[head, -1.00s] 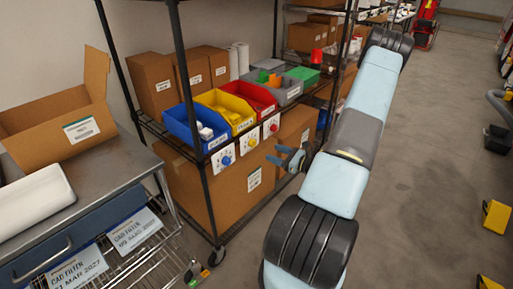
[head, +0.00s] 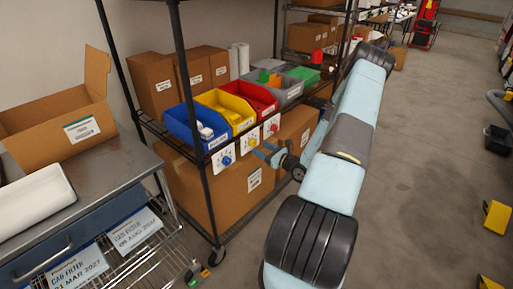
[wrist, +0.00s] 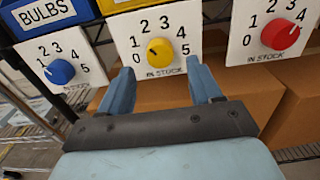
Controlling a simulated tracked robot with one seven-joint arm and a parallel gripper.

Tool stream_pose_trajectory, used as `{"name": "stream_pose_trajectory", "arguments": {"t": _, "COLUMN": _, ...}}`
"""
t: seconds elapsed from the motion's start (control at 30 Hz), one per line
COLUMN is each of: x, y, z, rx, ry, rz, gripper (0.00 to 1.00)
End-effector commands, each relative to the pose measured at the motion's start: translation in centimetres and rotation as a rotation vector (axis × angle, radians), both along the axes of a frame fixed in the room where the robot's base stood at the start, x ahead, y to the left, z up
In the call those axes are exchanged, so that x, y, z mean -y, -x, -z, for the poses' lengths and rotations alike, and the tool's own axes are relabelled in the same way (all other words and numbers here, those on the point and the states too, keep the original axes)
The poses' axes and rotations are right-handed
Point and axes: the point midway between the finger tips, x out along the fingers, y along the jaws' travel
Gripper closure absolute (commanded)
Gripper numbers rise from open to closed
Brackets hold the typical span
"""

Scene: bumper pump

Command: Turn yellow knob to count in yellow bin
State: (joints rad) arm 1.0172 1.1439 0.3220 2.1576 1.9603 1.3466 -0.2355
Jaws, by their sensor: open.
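The yellow knob (wrist: 160,51) sits on a white dial plate (wrist: 133,38) with numbers 0 to 5 and the words IN STOCK. A dark mark shows on the knob's left side; I cannot tell its exact number. My gripper (wrist: 160,71) is open and empty, its fingers spread just below and either side of the yellow knob, apart from it. In the head view my gripper (head: 268,153) is right of the yellow knob (head: 246,144). The yellow bin (head: 226,108) stands on the shelf above; it holds yellowish items too small to count.
A blue knob (wrist: 59,72) and a red knob (wrist: 280,34) flank the yellow one on their own plates. The blue bin (head: 195,131) and red bin (head: 250,97) stand beside the yellow bin. A cardboard box (head: 200,190) is below. A black shelf post (head: 192,110) stands left.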

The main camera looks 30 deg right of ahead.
Motion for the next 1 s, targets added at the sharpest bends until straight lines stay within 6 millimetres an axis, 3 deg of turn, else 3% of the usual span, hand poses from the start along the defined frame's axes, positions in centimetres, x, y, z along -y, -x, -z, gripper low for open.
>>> {"name": "stream_pose_trajectory", "arguments": {"t": 0.3, "x": -1.1, "y": -3.0, "z": 0.0, "rx": 0.000, "ry": 0.000, "rz": 0.000, "gripper": 0.36}}
{"name": "stream_pose_trajectory", "arguments": {"t": 0.67, "x": -1.2, "y": -3.3, "z": 0.0, "rx": 0.000, "ry": -0.001, "rz": 0.001, "gripper": 0.37}}
{"name": "stream_pose_trajectory", "arguments": {"t": 1.0, "x": -1.2, "y": -3.3, "z": 0.0, "rx": 0.000, "ry": -0.001, "rz": 0.001, "gripper": 0.70}}
